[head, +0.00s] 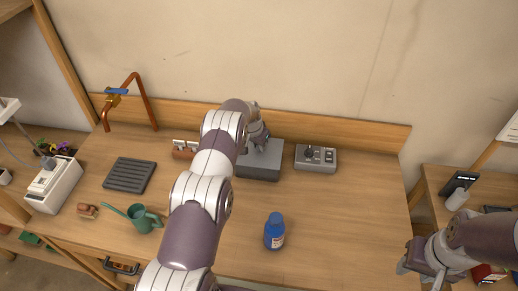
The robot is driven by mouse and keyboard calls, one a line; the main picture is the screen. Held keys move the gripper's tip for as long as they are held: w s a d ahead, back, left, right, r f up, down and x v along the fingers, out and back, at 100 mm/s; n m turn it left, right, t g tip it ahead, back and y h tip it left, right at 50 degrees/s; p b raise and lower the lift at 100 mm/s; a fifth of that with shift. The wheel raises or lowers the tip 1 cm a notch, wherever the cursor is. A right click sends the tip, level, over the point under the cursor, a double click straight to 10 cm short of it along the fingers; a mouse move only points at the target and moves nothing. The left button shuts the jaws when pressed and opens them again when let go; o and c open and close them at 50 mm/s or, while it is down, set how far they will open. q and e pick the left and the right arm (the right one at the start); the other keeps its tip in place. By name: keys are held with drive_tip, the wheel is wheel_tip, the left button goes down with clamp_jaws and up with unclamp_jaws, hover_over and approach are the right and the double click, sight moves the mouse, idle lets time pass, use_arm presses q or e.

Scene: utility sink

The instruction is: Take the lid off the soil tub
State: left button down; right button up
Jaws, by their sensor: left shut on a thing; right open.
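A grey box-shaped tub (262,172), which looks like the soil tub, stands at the back middle of the wooden bench, its flat grey lid on top. My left arm reaches over the bench to it. My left gripper (258,146) is at the top of the tub, shut on what looks like the lid's handle; the gripper and wrist hide the handle. I cannot tell whether the lid is seated or slightly raised. My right gripper (422,266) is open and empty off the bench's right side, low in the picture.
A grey control box (315,158) stands just right of the tub. A green watering can (143,217), a dark slatted tray (130,175) and a copper tap (135,90) are left. The bench's right part is clear.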

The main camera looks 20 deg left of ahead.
use_arm(q)
drive_tip(key=shift+r+b, duration=0.35)
drive_tip(key=shift+b, duration=0.05)
wheel_tip(320, 180, up, 3)
drive_tip(key=shift+r+b, duration=0.1)
drive_tip(key=shift+b, duration=1.1)
drive_tip(key=s+d+r+b, duration=0.3)
drive_tip(key=s+d+r, duration=0.3)
drive_tip(key=d, duration=0.4)
drive_tip(key=shift+s+r+b, duration=0.15)
drive_tip(key=shift+r+b, duration=0.2)
drive_tip(key=shift+r, duration=0.2)
